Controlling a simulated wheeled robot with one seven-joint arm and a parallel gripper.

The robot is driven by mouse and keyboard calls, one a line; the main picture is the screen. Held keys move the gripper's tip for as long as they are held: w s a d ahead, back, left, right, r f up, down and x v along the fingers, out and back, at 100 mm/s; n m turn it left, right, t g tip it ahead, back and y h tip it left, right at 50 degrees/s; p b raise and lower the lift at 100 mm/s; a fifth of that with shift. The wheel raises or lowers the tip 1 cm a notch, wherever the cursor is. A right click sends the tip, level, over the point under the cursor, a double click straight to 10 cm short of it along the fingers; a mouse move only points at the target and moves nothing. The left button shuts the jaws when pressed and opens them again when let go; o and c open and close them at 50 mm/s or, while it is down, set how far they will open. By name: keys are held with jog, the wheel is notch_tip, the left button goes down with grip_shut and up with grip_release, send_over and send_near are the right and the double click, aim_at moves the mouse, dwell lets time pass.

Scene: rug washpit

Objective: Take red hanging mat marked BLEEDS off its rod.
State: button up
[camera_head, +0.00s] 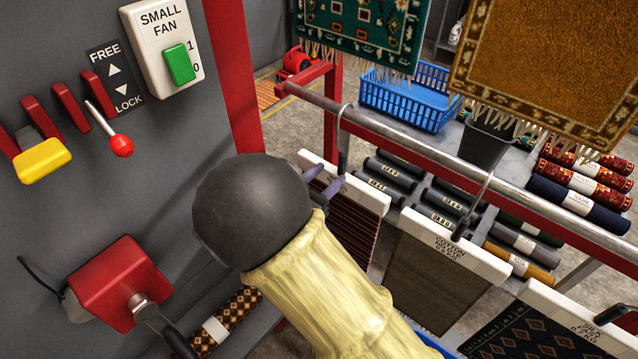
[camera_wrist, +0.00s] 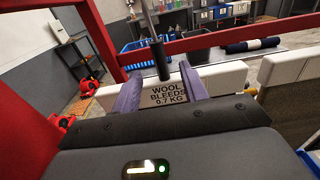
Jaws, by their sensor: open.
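The mat marked BLEEDS, dark red with stripes (camera_head: 352,226), hangs in the head view from a white hanger bar (camera_head: 372,197) hooked on the metal rod (camera_head: 400,140). My arm hides part of the mat. My gripper (camera_head: 324,181) is at the left part of that bar, with its purple fingers apart. In the wrist view, the label WOOL BLEEDS 0.7 KG (camera_wrist: 168,94) shows between the two open fingers (camera_wrist: 161,92). The hanger's black stem (camera_wrist: 161,62) rises just beyond the label. I cannot tell whether the fingers touch the bar.
A brown COTTON mat (camera_head: 436,275) hangs to the right, and a dark patterned SILK mat (camera_head: 530,335) beyond it. A red post (camera_head: 232,75) and a switch panel stand at the left. Rolled mats, a blue basket (camera_head: 405,97) and a black bin (camera_head: 487,136) lie behind the rod.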

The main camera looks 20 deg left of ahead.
aim_at(342, 150)
jog(key=shift+x, duration=3)
grip_shut()
jog(key=shift+r, duration=0.1)
jog(key=shift+r+p, duration=1.7)
jog(key=shift+r, duration=0.45)
jog(key=shift+s, duration=0.1)
